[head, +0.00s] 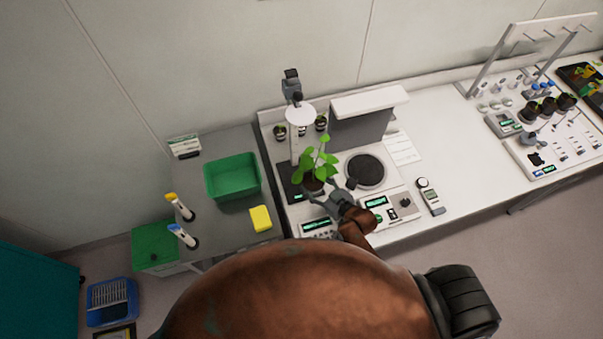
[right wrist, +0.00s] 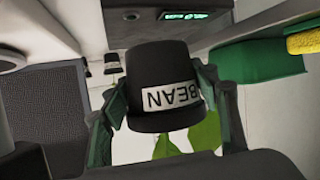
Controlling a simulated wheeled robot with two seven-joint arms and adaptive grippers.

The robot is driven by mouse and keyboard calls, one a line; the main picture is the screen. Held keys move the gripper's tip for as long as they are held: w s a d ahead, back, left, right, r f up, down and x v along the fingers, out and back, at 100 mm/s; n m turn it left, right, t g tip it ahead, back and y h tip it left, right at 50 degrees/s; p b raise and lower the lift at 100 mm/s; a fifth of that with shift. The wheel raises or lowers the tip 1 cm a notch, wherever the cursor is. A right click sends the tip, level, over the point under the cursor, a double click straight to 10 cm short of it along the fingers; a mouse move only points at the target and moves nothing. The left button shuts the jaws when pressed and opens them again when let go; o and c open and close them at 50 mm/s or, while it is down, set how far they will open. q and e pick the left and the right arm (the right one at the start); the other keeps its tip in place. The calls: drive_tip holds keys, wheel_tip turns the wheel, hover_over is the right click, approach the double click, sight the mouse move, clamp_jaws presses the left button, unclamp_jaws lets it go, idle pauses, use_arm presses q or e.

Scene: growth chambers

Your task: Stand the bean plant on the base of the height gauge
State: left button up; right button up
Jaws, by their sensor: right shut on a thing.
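The bean plant (head: 318,162) has broad green leaves and a small black pot. My right gripper (head: 330,187) is shut on the pot, which shows in the right wrist view (right wrist: 160,70) with a white BEAN label, fingers on either side. The height gauge has an upright white post with a white disc (head: 300,116) and a dark base plate (head: 287,175). In the head view the pot overlaps the right part of this base. I cannot tell whether it touches the base or hangs above it. The leaves hide part of the post. My left gripper is not in view.
Right of the plant is a device with a round dark plate (head: 366,170). Small potted plants (head: 320,123) stand behind the gauge. A green tub (head: 232,177) and a yellow sponge (head: 261,218) are to the left. A handheld meter (head: 430,196) lies right, with clear bench beyond.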

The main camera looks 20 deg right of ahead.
sight(320, 190)
drive_tip(key=w+a, duration=0.1)
drive_tip(key=w, duration=0.1)
drive_tip(key=w+a, duration=0.1)
drive_tip(key=w, duration=0.1)
drive_tip(key=w+a+p, duration=0.1)
drive_tip(key=w, duration=0.2)
drive_tip(key=shift+w, duration=0.1)
wheel_tip(320, 190, down, 3)
drive_tip(key=shift+r, duration=0.15)
drive_tip(key=shift+f, duration=0.4)
drive_tip(key=shift+f, duration=0.1)
drive_tip(key=o, duration=1.4)
drive_tip(key=shift+p, duration=0.3)
drive_tip(key=b+v, duration=0.1)
drive_tip(key=v, duration=1.1)
